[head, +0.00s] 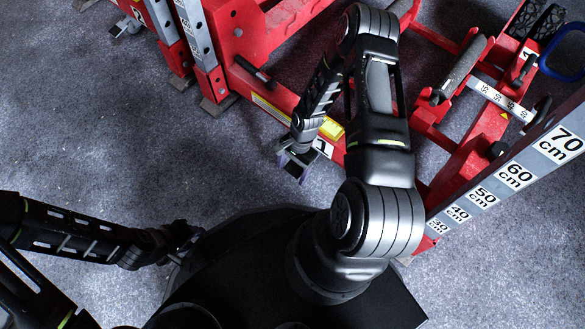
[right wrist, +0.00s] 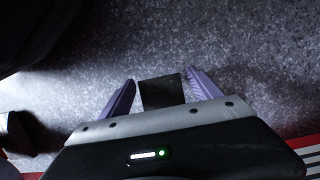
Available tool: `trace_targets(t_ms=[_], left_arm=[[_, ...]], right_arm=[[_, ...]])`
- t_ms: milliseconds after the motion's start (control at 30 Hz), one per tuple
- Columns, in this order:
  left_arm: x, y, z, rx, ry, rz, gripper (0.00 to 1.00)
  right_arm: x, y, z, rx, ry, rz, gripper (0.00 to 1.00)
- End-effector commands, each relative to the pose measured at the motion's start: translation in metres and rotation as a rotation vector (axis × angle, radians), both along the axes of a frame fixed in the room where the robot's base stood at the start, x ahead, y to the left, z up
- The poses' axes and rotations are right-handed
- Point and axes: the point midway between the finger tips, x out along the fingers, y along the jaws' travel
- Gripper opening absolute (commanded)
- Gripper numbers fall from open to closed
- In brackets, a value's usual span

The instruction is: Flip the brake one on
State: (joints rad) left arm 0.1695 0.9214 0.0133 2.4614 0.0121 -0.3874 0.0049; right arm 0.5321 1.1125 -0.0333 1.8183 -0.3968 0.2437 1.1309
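My right gripper (head: 297,163) is low over the floor, beside the end of a red jack leg marked 1 (head: 322,147). In the right wrist view its two purple fingers (right wrist: 162,93) stand apart. A dark flat plate (right wrist: 162,91), possibly the brake pedal, shows between them with a narrow gap on each side. Whether it lies level with the fingertips or beyond them I cannot tell. In the head view the gripper and arm hide the brake at this leg end. My left gripper (head: 183,240) is at the lower left, dark and partly hidden near my base; its fingers are unclear.
Red jack frames (head: 250,40) fill the top. A blue loop (head: 565,55) is at the far right. The grey carpet (head: 90,130) at left is clear.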

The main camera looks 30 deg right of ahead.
Motion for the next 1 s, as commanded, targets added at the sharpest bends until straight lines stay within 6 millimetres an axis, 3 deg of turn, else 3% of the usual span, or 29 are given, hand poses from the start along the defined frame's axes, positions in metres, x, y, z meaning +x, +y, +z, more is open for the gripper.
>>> trace_targets(t_ms=[367, 800, 1000], left_arm=[[0.000, 0.000, 0.003, 0.000, 0.000, 0.000, 0.36], [-0.005, -0.001, 0.031, 0.005, 0.003, -0.005, 0.36], [-0.006, -0.001, 0.033, 0.004, 0.006, -0.006, 0.36]], right_arm=[[0.001, -0.004, 0.006, -0.005, -0.002, 0.000, 0.76], [0.006, -0.018, 0.068, -0.004, -0.002, 0.000, 0.76], [0.006, -0.020, 0.076, -0.003, -0.001, 0.001, 0.76]])
